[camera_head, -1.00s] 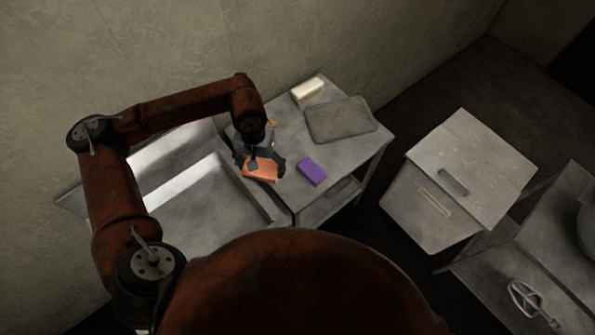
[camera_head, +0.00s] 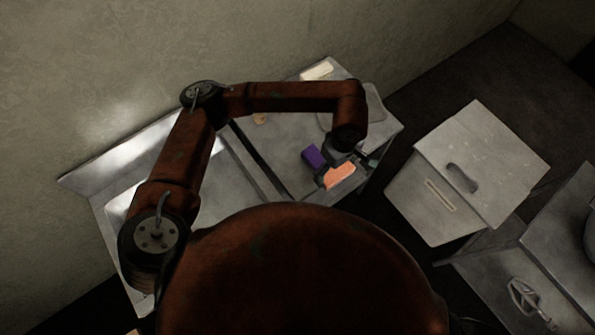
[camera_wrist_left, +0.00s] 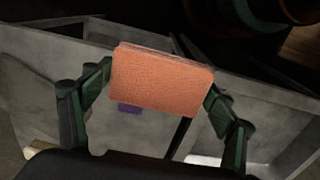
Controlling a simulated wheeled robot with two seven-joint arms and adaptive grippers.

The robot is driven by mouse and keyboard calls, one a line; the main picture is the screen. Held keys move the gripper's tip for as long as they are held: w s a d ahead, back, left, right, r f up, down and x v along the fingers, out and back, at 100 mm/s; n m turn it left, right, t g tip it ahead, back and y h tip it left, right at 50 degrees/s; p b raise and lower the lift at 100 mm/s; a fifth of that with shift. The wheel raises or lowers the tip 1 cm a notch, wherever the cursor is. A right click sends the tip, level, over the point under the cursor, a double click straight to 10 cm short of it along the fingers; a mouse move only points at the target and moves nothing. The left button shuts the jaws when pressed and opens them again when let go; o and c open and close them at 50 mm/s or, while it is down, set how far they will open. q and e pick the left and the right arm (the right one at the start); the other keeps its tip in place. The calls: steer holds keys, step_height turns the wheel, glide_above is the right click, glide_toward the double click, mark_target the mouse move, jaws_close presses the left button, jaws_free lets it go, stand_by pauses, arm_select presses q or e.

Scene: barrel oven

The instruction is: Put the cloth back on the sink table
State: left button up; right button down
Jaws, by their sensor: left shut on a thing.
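My left gripper (camera_head: 337,160) is shut on an orange cloth (camera_head: 341,176), a flat rectangular pad, over the right front part of the grey sink table (camera_head: 290,112). In the left wrist view the cloth (camera_wrist_left: 162,82) is gripped between the two green-edged fingers and hides part of what lies behind it. I cannot tell from the head view whether it touches the table top. A purple block (camera_head: 312,156) lies on the table just left of the cloth. My right gripper is not in view.
The sink (camera_head: 232,190) is at the left, partly behind my arm. A pale block (camera_head: 318,71) and a grey flat pad (camera_head: 375,104), partly hidden by my arm, lie at the table's back. A grey lidded bin (camera_head: 480,150) stands to the right, across a dark floor gap.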

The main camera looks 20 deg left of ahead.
arm_select(q)
steer(key=w+a+f+p, duration=0.1)
steer(key=a+f, duration=0.3)
steer(key=w+a+f+p, duration=0.1)
steer(key=a+f, duration=0.3)
steer(key=w+a+f+p, duration=0.1)
steer(key=a+f, duration=0.3)
steer(key=shift+w+a+f, duration=0.15)
steer(key=shift+a+f, duration=0.1)
steer(key=shift+a, duration=0.05)
steer(key=shift+f, duration=0.1)
steer(key=shift+f+b, duration=0.55)
steer(key=shift+b, duration=0.05)
steer(key=o, duration=1.3)
steer(key=shift+r, duration=0.15)
